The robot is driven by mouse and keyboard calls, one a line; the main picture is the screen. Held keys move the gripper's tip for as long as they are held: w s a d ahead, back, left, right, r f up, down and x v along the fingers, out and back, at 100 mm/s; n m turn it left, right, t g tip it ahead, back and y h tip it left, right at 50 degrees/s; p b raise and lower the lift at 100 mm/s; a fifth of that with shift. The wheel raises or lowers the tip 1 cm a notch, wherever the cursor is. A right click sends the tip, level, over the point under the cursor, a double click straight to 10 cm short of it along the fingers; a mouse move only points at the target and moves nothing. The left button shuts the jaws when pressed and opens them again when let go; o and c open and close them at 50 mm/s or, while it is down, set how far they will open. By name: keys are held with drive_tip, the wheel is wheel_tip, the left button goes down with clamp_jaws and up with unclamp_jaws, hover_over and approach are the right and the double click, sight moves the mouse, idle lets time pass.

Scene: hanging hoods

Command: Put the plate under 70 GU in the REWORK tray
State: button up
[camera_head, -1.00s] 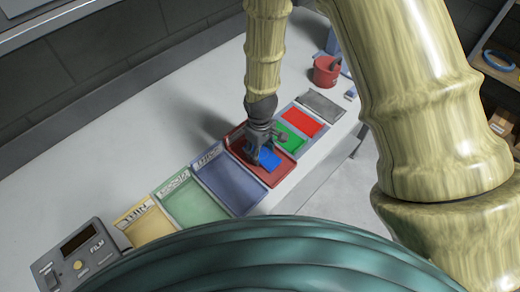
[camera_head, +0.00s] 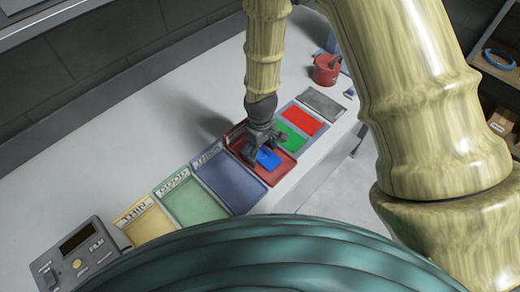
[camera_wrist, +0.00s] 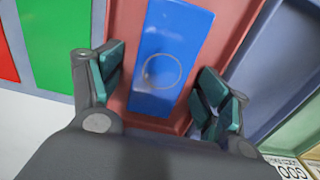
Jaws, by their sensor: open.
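The blue plate (camera_head: 267,158) lies in the red tray (camera_head: 284,170). In the wrist view the blue plate (camera_wrist: 176,45) has a faint ring mark and rests on the floor of the red tray (camera_wrist: 232,40). My gripper (camera_head: 264,147) is open just above the plate. In the wrist view its fingers (camera_wrist: 160,85) stand apart on both sides of the plate, with visible gaps. I cannot read the red tray's label here, since my gripper covers that end. The blue tray (camera_head: 224,181), green tray (camera_head: 193,201) and yellow tray (camera_head: 147,225) look empty.
A red plate (camera_head: 305,122), a green plate (camera_head: 290,138) and a grey slot (camera_head: 321,102) line up beyond the red tray. A grey FILM meter (camera_head: 84,256) stands at front left; its reading is not legible. A red container (camera_head: 326,70) is at the back. The bench's left side is clear.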

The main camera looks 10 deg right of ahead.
wheel_tip(320, 180, up, 12)
idle(0.7)
